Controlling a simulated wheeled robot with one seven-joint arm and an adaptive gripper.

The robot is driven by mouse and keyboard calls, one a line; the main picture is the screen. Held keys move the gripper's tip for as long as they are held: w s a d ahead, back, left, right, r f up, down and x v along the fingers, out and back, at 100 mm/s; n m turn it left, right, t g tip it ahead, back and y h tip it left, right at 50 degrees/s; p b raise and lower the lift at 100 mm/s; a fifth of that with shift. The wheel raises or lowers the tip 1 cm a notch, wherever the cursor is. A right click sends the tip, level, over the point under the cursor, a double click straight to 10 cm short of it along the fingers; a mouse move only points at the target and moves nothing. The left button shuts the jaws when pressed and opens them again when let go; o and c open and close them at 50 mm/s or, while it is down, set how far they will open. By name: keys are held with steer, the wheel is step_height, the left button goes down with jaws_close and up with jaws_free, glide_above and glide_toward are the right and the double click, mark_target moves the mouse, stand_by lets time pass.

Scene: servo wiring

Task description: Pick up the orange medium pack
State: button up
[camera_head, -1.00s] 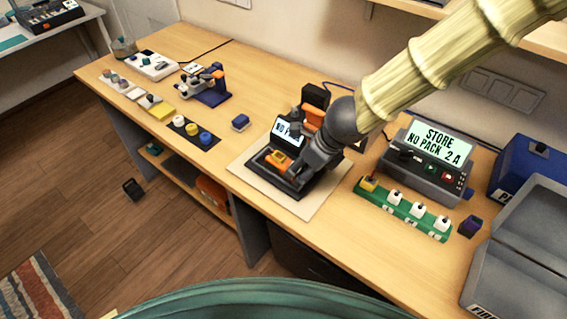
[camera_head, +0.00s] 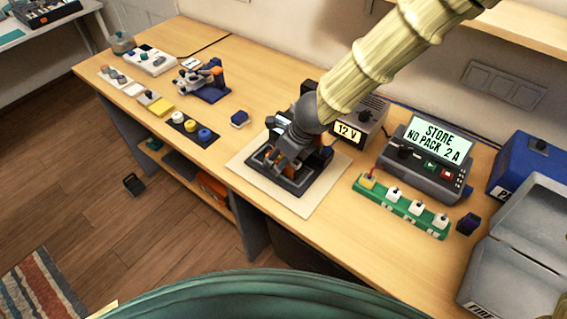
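An orange piece (camera_head: 262,156), probably the orange medium pack, shows only in part in the dark device (camera_head: 289,188) on the pale mat (camera_head: 308,207). My gripper (camera_head: 279,160) points down over this device, at or just above the orange piece. The fingers and wrist cover most of it. I cannot tell whether the fingers touch it or are closed on it. More orange (camera_head: 326,154) shows right of my wrist, on the device's rear part. The device's small screen (camera_head: 279,124) is mostly hidden behind my wrist.
Right of the mat are a "12 V" box (camera_head: 347,133), a green strip (camera_head: 408,209) with yellow and white blocks, a "STORE NO PACK 2 A" unit (camera_head: 433,146), a purple block (camera_head: 468,223) and grey and blue cases. A blue block (camera_head: 239,119) lies left.

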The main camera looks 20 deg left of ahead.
steer(key=shift+w+f, duration=0.1)
steer(key=c, duration=1.4)
steer(key=shift+c, duration=0.2)
steer(key=shift+r, duration=0.2)
